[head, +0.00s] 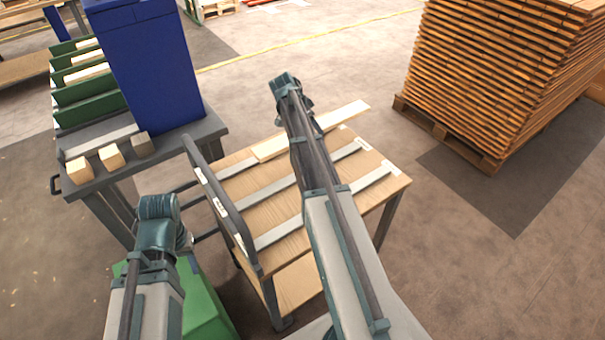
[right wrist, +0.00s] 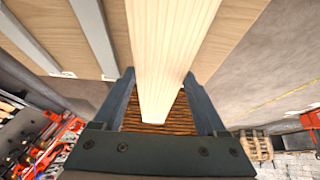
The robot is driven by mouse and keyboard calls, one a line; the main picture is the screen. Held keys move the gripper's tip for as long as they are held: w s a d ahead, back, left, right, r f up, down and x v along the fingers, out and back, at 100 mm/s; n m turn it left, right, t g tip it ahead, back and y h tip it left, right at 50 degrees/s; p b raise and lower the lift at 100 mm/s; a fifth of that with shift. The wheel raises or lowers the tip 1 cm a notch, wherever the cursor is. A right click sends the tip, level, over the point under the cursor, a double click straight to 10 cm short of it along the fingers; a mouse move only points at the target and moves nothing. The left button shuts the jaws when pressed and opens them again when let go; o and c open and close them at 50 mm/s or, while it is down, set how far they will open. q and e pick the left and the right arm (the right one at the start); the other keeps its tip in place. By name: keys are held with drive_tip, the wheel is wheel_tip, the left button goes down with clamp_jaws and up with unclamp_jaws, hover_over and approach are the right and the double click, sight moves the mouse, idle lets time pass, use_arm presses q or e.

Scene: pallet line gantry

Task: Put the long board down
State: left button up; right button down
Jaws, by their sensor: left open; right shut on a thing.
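The long board (head: 342,115) is a pale, straight plank over the far side of a wheeled cart (head: 398,183). The middle of the board is hidden behind my right arm in the head view. In the right wrist view my right gripper (right wrist: 165,108) is shut on the board (right wrist: 170,50), with one dark finger on each side. I cannot tell whether the board touches the cart top or hangs just above it. My left gripper (head: 186,241) is open, low at the left of the cart and away from the board; its fingertips are hard to make out.
Grey strips (head: 275,190) cross the cart top, and a dark rail (head: 222,205) runs along its left side. A workbench (head: 205,128) holds wood blocks (head: 111,156) and a blue cabinet (head: 155,65). A tall board stack (head: 490,75) stands right. A green bin (head: 205,305) is at the bottom.

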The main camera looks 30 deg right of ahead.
drive_tip(key=s+a, duration=0.3)
drive_tip(key=s+a+f+b, duration=0.1)
drive_tip(key=s+a, duration=0.6)
drive_tip(key=shift+s+a+f, duration=0.2)
drive_tip(key=shift+s+a, duration=0.45)
drive_tip(key=shift+s, duration=0.05)
drive_tip(key=shift+w+d+f+b, duration=0.1)
drive_tip(key=shift+w+f+b, duration=0.1)
drive_tip(key=shift+f+b, duration=1.85)
unclamp_jaws()
drive_tip(key=shift+r, duration=0.2)
drive_tip(key=shift+r, duration=0.1)
drive_tip(key=shift+r+p, duration=0.3)
drive_tip(key=shift+p, duration=0.1)
drive_tip(key=p+v, duration=1)
drive_tip(key=v, duration=0.1)
drive_tip(key=shift+a+r, duration=0.2)
drive_tip(key=shift+a, duration=0.05)
